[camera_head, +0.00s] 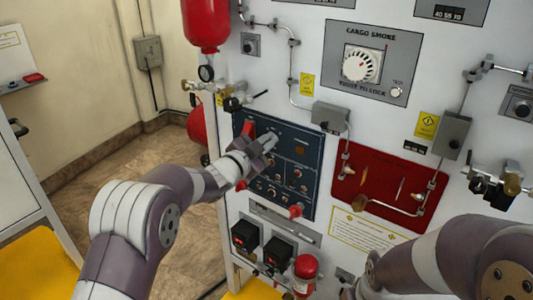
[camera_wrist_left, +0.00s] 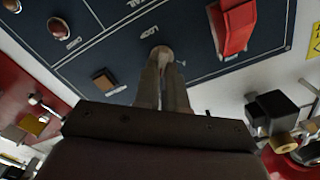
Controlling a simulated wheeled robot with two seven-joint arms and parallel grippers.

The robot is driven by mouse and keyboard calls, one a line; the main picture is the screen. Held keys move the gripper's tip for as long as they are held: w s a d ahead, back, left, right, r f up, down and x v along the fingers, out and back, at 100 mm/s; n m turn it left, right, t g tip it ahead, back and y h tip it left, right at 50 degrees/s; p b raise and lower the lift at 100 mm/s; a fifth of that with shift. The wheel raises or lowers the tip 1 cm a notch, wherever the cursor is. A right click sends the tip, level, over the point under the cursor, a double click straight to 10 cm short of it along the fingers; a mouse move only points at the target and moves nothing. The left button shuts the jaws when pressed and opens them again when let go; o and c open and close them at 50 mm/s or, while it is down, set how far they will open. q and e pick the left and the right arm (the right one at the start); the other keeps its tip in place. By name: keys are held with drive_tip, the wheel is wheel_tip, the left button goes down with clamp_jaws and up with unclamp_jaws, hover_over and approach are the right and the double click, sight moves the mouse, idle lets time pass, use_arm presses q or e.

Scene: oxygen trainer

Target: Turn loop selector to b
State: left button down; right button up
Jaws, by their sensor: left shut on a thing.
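My left gripper (camera_head: 266,142) is at the upper part of the dark blue panel (camera_head: 309,180) in the head view. In the left wrist view, the fingers (camera_wrist_left: 164,72) are shut on a small pale knob (camera_wrist_left: 162,51), mostly hidden between the fingertips. A label that looks like "LOOP" is printed beside this knob, so it appears to be the loop selector. Its pointing direction and position marks cannot be read. My right arm comes in at the lower right of the head view, but its gripper does not show.
A red guarded switch (camera_wrist_left: 234,28) sits close beside the fingers. A small square brown button (camera_wrist_left: 105,79) and several knobs share the panel. A red panel with pipes (camera_head: 353,180) is to the right.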

use_arm(q)
drive_tip(key=shift+f+m+b, duration=0.15)
drive_tip(key=shift+m+b, duration=0.65)
drive_tip(key=c, duration=1.2)
unclamp_jaws()
drive_tip(key=shift+s, duration=0.15)
drive_tip(key=b+v, duration=0.2)
drive_tip(key=v, duration=1)
drive_tip(key=shift+s+a, duration=0.15)
drive_tip(key=shift+s, duration=0.15)
